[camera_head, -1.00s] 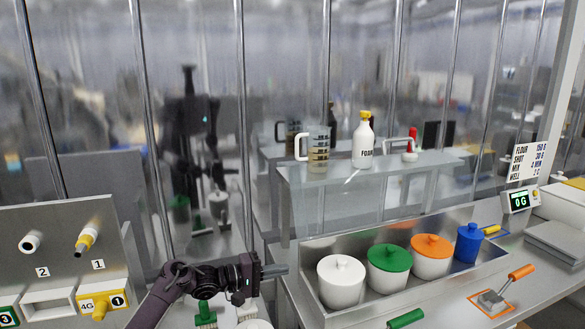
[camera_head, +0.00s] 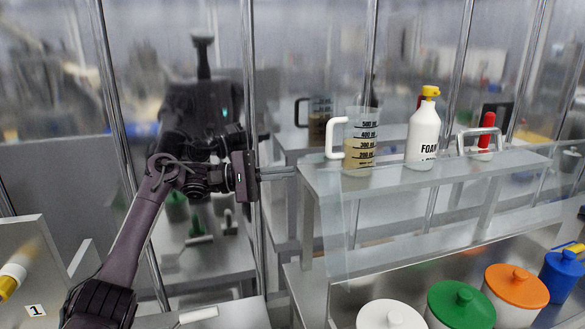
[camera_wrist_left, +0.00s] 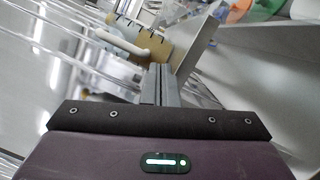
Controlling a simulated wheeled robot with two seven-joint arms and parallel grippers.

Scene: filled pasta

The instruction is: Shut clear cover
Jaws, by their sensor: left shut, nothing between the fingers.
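The clear cover (camera_head: 400,253) appears as a faint see-through sheet standing raised behind the lidded pots, in front of the grey shelf. Its outline is hard to make out against the shelf. My left gripper (camera_head: 293,172) is shut and empty, pointing right, just left of the shelf and the cover's left edge. I cannot tell whether it touches the cover. In the left wrist view its closed fingers (camera_wrist_left: 158,84) point toward the jug. My right gripper is not in view.
On the shelf (camera_head: 390,192) stand a measuring jug (camera_head: 360,150), a foam bottle (camera_head: 423,135) and a red-handled tool (camera_head: 487,135). White (camera_head: 390,316), green (camera_head: 461,306) and orange (camera_head: 515,290) lidded pots and a blue one (camera_head: 560,275) stand below. A reflective wall with metal posts is behind.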

